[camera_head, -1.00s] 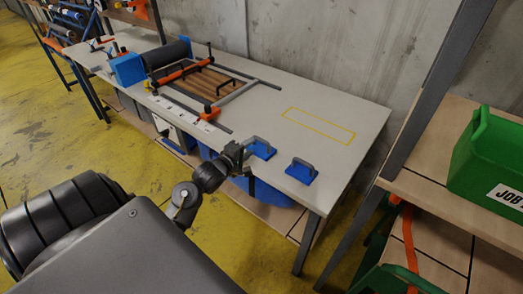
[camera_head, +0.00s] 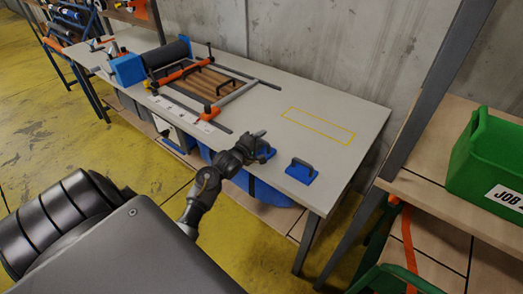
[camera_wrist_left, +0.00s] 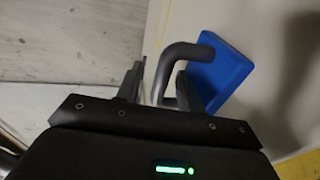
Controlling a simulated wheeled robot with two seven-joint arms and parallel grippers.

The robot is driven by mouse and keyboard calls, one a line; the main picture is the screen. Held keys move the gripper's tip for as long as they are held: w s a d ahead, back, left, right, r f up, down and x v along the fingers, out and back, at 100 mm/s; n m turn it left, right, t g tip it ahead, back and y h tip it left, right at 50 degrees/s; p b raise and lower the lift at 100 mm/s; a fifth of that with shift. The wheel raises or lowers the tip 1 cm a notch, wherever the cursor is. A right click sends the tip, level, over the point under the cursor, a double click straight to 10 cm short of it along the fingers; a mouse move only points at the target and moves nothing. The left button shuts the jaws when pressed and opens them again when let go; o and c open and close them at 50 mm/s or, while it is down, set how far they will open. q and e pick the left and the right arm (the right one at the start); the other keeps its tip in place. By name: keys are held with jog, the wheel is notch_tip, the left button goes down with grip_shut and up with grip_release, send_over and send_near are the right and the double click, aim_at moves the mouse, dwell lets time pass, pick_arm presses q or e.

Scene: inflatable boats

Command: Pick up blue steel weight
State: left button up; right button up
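Two blue steel weights with grey handles are on the table near its front right edge. The right weight (camera_head: 301,171) stands free. The left weight (camera_head: 268,153) is partly hidden behind my left gripper (camera_head: 258,142), which is right at it. In the left wrist view the blue block (camera_wrist_left: 222,68) of this weight shows at upper right, with its bent grey handle (camera_wrist_left: 183,50) reaching down toward the gap between the fingers. My left gripper (camera_wrist_left: 163,88) is open there, with visible space beside the handle. My right gripper is not in view.
The table (camera_head: 355,115) has a bare yellow-outlined rectangle (camera_head: 318,126) behind the weights. A frame with brown slats (camera_head: 205,82) and a dark roller (camera_head: 167,53) stand further left. A green bin (camera_head: 490,155) sits on the right shelf. A blue container is below the table.

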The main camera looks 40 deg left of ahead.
pick_arm(q)
jog(key=shift+c, duration=0.4)
grip_shut()
jog(key=shift+f, duration=0.1)
dwell(0.8)
jog(key=shift+r, duration=0.2)
